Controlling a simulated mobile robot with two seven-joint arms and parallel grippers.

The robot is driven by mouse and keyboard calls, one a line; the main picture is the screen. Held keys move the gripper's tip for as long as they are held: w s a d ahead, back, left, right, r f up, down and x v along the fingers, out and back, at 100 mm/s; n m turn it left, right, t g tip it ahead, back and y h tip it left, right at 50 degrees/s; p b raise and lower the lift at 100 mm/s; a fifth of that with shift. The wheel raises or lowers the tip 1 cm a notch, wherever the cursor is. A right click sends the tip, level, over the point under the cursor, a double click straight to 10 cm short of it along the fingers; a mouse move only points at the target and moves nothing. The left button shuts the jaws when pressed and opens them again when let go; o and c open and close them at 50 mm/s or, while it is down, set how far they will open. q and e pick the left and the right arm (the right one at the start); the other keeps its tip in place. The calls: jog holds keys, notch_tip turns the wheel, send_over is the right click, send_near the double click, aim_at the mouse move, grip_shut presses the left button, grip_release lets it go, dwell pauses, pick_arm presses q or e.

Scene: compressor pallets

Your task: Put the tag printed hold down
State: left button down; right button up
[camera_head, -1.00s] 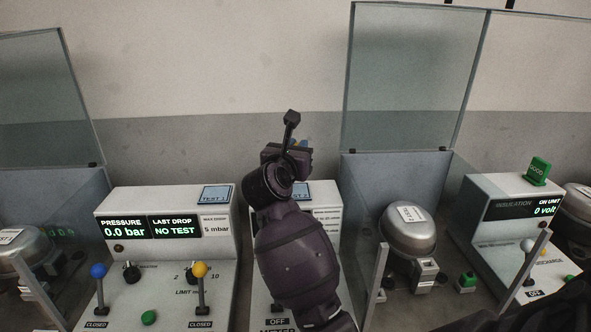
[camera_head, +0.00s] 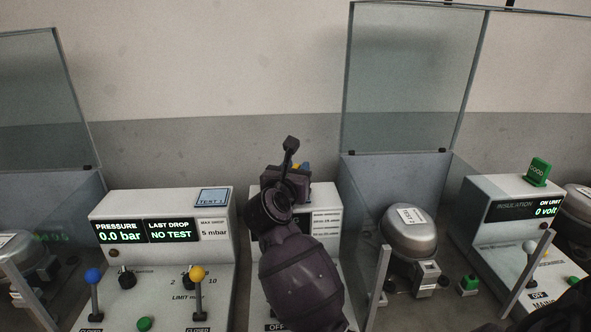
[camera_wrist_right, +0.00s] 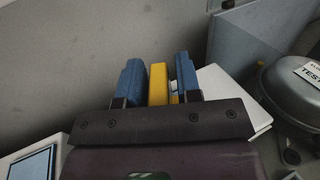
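My right gripper (camera_wrist_right: 158,82) shows in the right wrist view with its two blue fingers on either side of a yellow block (camera_wrist_right: 158,84). It is shut on this block, which I take for the hold tag; no print on it is readable. In the head view the right gripper (camera_head: 303,168) is mostly hidden behind its own dark wrist, above the middle white test box (camera_head: 324,196). A green tag (camera_head: 538,172) printed GOOD stands on top of the insulation box (camera_head: 490,185) at the right. My left gripper is not in view.
The pressure box (camera_head: 160,205) with its display stands left of my right arm, with blue- and yellow-knobbed levers in front. A compressor (camera_head: 408,240) sits right of the arm, below a raised clear cover (camera_head: 410,85). The wall behind is bare.

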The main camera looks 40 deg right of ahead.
jog(key=shift+o, duration=0.6)
jog(key=shift+r, duration=0.35)
jog(key=v, duration=1.2)
jog(key=shift+f, duration=0.15)
